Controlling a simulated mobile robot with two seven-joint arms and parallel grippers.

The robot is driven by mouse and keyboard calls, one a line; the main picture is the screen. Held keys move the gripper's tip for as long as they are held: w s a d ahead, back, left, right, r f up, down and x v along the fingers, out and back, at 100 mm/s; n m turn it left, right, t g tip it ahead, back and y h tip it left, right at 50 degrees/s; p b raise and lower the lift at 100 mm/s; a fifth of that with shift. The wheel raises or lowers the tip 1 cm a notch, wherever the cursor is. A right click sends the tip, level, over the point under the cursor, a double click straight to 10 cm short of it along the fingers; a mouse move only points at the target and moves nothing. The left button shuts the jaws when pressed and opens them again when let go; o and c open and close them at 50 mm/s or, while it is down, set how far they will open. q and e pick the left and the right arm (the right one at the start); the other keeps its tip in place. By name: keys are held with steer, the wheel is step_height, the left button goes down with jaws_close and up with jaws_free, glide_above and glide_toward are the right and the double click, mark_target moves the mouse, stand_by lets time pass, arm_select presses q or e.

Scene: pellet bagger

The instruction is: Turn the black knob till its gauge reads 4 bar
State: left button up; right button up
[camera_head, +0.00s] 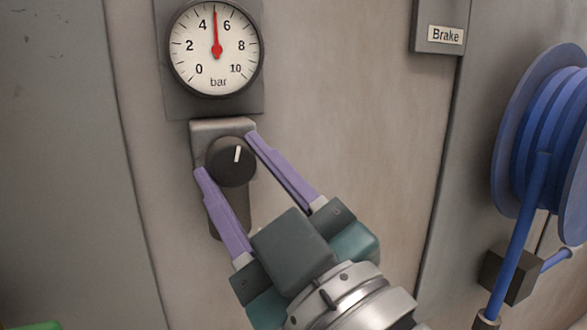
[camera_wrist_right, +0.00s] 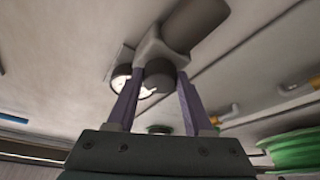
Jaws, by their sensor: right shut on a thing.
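The wrist view also shows the knob (camera_wrist_right: 158,76) between the fingers. The round white gauge (camera_head: 199,63) is just above the knob. Its red needle points almost straight up, between 4 and 6, at about 5 bar. My left gripper is not in view.
A box labelled Brake (camera_head: 445,35) is at the upper right of the panel. A blue reel (camera_head: 510,130) with a blue strand stands at the far right. A green thing (camera_head: 40,325) shows at the lower left edge. The panel around the gauge is clear.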

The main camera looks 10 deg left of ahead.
jaws_close()
steer(key=shift+n, duration=0.4)
steer(key=n+g+p, duration=0.1)
steer(key=n+g, duration=0.1)
steer(key=n, duration=0.1)
steer(key=shift+d+r+y+p, duration=0.1)
steer(key=shift+r+y+p, duration=0.05)
steer(key=shift+y+p, duration=0.2)
steer(key=shift+w+n+g+p, duration=0.1)
steer(key=shift+n+g+p, duration=0.45)
steer(key=shift+n, duration=1.35)
steer(key=o, duration=0.8)
jaws_free()
